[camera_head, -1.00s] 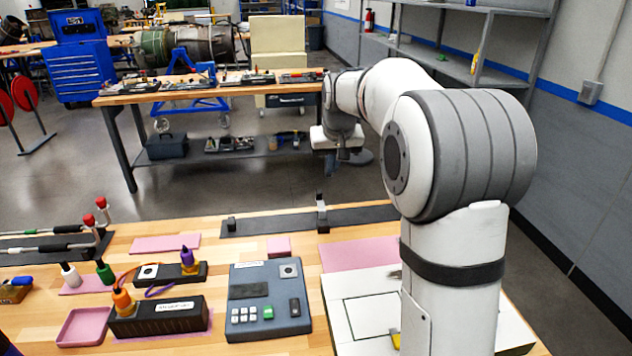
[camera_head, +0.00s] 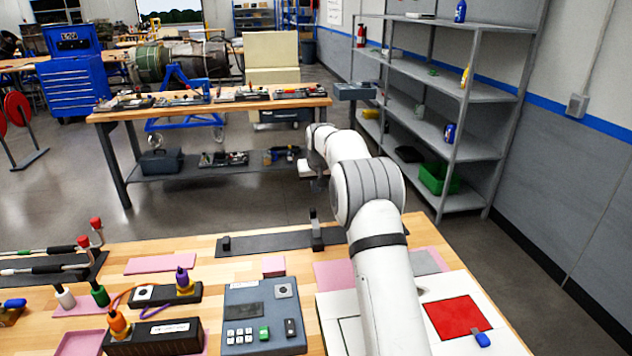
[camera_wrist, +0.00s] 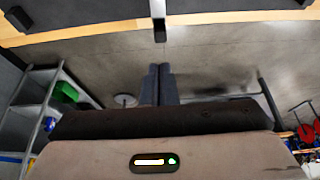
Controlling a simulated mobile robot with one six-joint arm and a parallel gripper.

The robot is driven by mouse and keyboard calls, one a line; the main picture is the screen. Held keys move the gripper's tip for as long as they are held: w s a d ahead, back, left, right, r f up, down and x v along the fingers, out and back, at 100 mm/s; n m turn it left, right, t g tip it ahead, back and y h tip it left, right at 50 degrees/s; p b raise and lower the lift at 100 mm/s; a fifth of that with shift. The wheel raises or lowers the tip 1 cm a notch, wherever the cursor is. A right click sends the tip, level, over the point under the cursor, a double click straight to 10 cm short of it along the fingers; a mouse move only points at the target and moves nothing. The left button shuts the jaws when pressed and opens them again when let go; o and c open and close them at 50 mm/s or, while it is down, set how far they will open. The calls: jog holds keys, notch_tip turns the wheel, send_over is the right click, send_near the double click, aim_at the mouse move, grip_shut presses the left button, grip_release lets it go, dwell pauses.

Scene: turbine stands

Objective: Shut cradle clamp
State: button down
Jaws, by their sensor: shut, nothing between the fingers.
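A long dark cradle base (camera_head: 262,243) lies along the far edge of the wooden bench. A small block stands at its left end. A dark upright clamp post (camera_head: 316,228) stands near its right end and appears raised. The post also shows at the top of the wrist view (camera_wrist: 158,22). My gripper (camera_head: 313,184) is beyond the bench's far edge, above the floor, apart from the post. In the wrist view my gripper's two dark fingers (camera_wrist: 159,72) are together and empty, pointing toward the post.
Another cradle with red-topped levers (camera_head: 90,235) is at left. A second workbench (camera_head: 213,106) stands behind; grey shelves (camera_head: 440,130) stand at right.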

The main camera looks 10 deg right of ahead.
aim_at(314, 208)
jog(key=p+x, duration=0.1)
jog(key=x, duration=0.2)
jog(key=p+x, duration=0.1)
jog(key=x, duration=0.2)
jog(key=p+x, duration=0.1)
jog(key=x, duration=0.2)
jog(key=shift+s+f, duration=0.1)
jog(key=shift+f, duration=0.35)
jog(key=shift+w+f+b, duration=0.35)
jog(key=shift+f+b, duration=0.15)
jog(key=shift+b, duration=0.2)
jog(key=shift+w+f+b, duration=0.6)
jog(key=shift+w+b, duration=0.2)
jog(key=shift+r, duration=0.1)
